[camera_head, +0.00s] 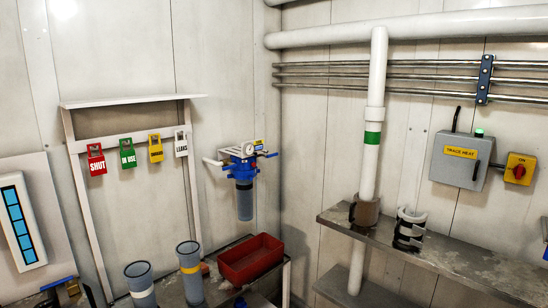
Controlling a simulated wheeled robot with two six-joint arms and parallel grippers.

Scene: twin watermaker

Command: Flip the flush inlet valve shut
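A blue filter head (242,161) with a clear-blue bowl (245,200) hangs on the back wall near the corner, with a round gauge on top. A blue lever (270,155) sticks out level on its right side, and another blue lever (230,167) is on its left, by a white pipe. A further blue handle (58,284) over a brass-coloured body shows at the lower left edge. No label tells me which of these is the flush inlet valve. Neither of my grippers is in view.
Tags including SHUT (97,160) and IN USE (127,153) hang on a white frame. Below stand two grey-blue cups (190,272) and a red bin (250,258). A metal shelf (450,255) and a TRACE HEAT box (460,160) are right. Open air fronts the filter.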

